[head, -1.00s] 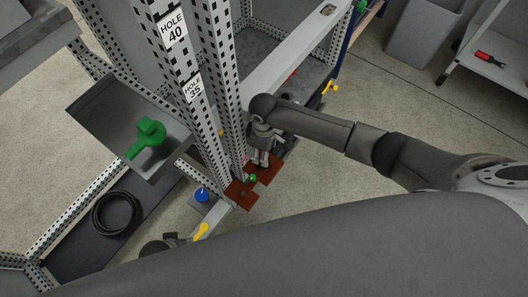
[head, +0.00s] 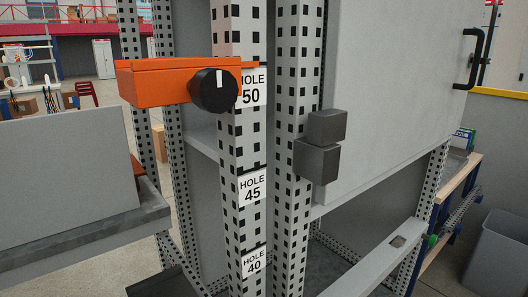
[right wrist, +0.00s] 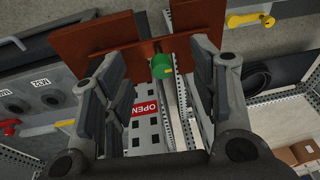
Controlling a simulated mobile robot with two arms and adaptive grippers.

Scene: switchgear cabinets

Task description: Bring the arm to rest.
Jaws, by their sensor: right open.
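My right gripper (right wrist: 152,62) is open in the right wrist view, with its two fingers spread apart and nothing held. A green knob (right wrist: 162,66) shows in the gap between the fingers, with clear space on both sides. The knob is on a red-brown bracket (right wrist: 135,48) that crosses the top of this view. How far the fingertips are from the bracket, I cannot tell. The head view shows neither arm nor gripper. My left gripper is in no current frame.
In the head view a perforated post (head: 236,145) with hole labels carries an orange bracket (head: 155,82) with a black knob (head: 212,90). A grey cabinet door (head: 385,95) stands to the right. A yellow handle (right wrist: 250,20) and a red OPEN label (right wrist: 144,108) show in the wrist view.

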